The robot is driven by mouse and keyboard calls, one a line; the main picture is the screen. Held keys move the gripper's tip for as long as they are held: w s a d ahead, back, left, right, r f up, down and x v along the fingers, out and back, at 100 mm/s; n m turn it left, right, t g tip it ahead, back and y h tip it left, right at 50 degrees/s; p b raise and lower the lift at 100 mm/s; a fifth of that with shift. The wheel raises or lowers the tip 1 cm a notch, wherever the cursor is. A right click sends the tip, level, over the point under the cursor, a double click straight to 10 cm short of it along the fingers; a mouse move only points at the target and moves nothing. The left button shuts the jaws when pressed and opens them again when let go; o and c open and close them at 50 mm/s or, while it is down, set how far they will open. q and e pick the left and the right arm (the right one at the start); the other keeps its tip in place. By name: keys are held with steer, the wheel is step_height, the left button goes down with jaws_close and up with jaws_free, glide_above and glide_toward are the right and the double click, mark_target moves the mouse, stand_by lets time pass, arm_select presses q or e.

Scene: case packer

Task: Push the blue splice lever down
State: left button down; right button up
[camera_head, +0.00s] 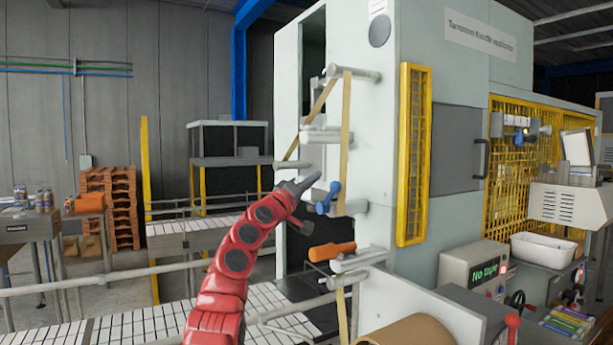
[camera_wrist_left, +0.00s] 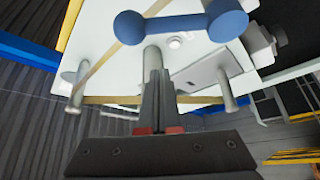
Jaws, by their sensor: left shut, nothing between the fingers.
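The blue splice lever (camera_head: 328,198) is on the front of the pale machine cabinet, among rollers with a tan web strip. In the left wrist view the lever (camera_wrist_left: 180,26) is a blue bar with rounded ends, across the top of the picture. My left gripper (camera_head: 316,178) is shut and empty, at the end of the red arm. In the head view its tip is just above and left of the lever. In the left wrist view the shut fingers (camera_wrist_left: 154,72) point toward the lever, with a visible gap below it. Contact is not seen. My right gripper is not in view.
An orange handle (camera_head: 331,251) sits below the lever. Metal rollers (camera_head: 352,73) stick out from the cabinet (camera_head: 362,130) near the gripper. A yellow guard (camera_head: 414,150) is to the right. A white-slatted conveyor (camera_head: 130,325) and a rail run below the arm.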

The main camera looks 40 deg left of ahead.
mark_target(330, 197)
arm_select(q)
steer(key=shift+s+d+f+p, duration=0.2)
steer(key=shift+d+f+p, duration=0.65)
steer(key=shift+d+f, duration=0.65)
steer(key=shift+r, duration=0.1)
